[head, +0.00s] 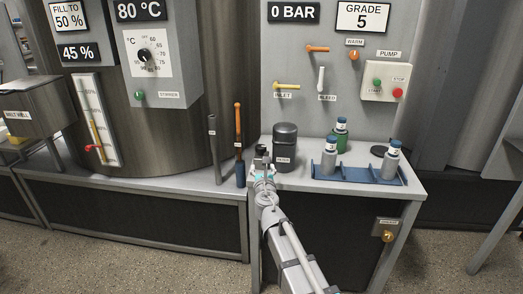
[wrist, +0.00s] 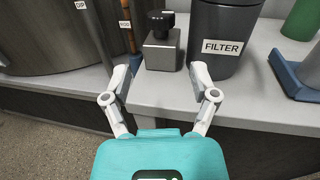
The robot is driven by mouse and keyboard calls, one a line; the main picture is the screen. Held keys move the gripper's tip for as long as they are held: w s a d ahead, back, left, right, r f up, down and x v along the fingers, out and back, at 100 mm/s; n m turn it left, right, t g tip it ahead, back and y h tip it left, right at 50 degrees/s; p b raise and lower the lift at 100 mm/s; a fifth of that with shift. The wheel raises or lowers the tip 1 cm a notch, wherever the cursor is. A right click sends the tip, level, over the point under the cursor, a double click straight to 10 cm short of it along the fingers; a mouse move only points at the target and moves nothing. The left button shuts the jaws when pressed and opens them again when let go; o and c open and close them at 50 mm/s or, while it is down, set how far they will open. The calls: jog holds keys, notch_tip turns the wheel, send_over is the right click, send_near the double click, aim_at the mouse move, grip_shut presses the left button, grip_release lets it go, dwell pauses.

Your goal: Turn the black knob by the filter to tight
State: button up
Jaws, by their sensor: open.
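The black knob (wrist: 160,22) sits on top of a small grey metal block (wrist: 162,52) in the wrist view. The dark cylindrical filter (wrist: 222,45), with a white FILTER label, stands just right of it. In the head view, the filter (head: 285,145) stands on the bench, and the knob (head: 260,149) is small and partly hidden by my gripper. My gripper (wrist: 159,75) is open and empty. Its two fingers are spread in front of the block, one toward each side, with the knob beyond the fingertips. The knob's tightness cannot be told.
A blue rack (head: 358,176) with grey bottles and a green bottle (head: 341,137) stand right of the filter. Left are an upright grey dip tube (head: 213,140) and an orange-handled rod (head: 238,125) in a blue holder. The bench front edge (wrist: 235,116) lies beneath the fingers.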

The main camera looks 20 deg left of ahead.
aim_at(261, 151)
jog(key=shift+w, duration=0.1)
jog(key=x, duration=1.3)
jog(key=shift+w+a, duration=0.1)
jog(key=shift+w, duration=0.2)
jog(key=c, duration=0.9)
